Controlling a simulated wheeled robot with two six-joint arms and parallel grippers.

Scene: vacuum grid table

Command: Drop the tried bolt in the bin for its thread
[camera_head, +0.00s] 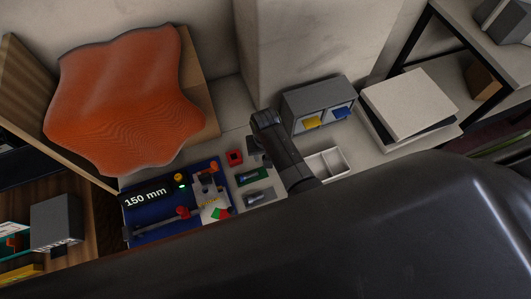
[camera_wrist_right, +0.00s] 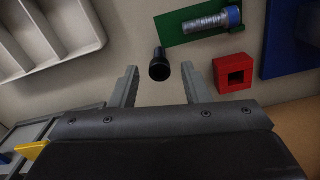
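A small black bolt (camera_wrist_right: 159,69) shows in the right wrist view, its round head towards the camera, between and just beyond the fingertips; whether it stands or lies I cannot tell. My right gripper (camera_wrist_right: 160,67) is open, with a gap on both sides of the bolt. In the head view my right gripper (camera_head: 257,151) is over the table beside the red block, and the bolt is hidden. The grey bin unit (camera_head: 301,98) has a yellow-fronted bin (camera_head: 311,122) and a blue-fronted bin (camera_head: 341,113). My left gripper is not in view.
A red block with a square hole (camera_wrist_right: 233,72) and a green pad (camera_wrist_right: 178,29) holding a blue-headed bolt (camera_wrist_right: 210,21) lie close by. A white divided tray (camera_head: 327,164) is right of my arm. A blue mat (camera_head: 150,218) with a 150 mm label lies left.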

